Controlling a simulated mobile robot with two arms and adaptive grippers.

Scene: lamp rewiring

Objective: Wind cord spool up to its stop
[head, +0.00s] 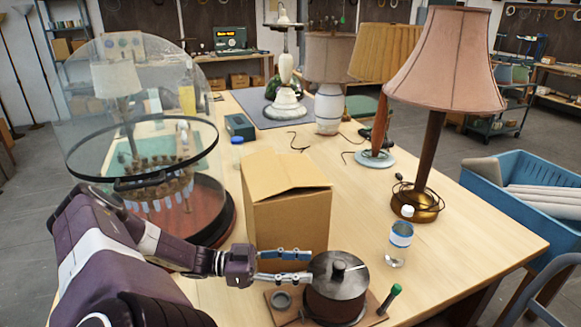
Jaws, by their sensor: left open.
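The cord spool (335,292) stands at the near edge of the table, on a wooden base board (375,312). It has a brown drum with a grey metal top and a dark knob (339,269) at its centre. A green-tipped handle (390,298) sticks up at the right of the board. My left gripper (309,267) is open, its two fingers pointing right, at the spool's upper left side. I cannot tell whether a finger touches the spool. Nothing shows between the fingers. A stop on the spool cannot be made out. My right gripper is out of view.
A cardboard box (290,200) stands close behind my left gripper. A clear bottle (399,240) stands right of the spool. A pink-shaded lamp (447,60) and other lamps stand farther back. The right front tabletop is clear.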

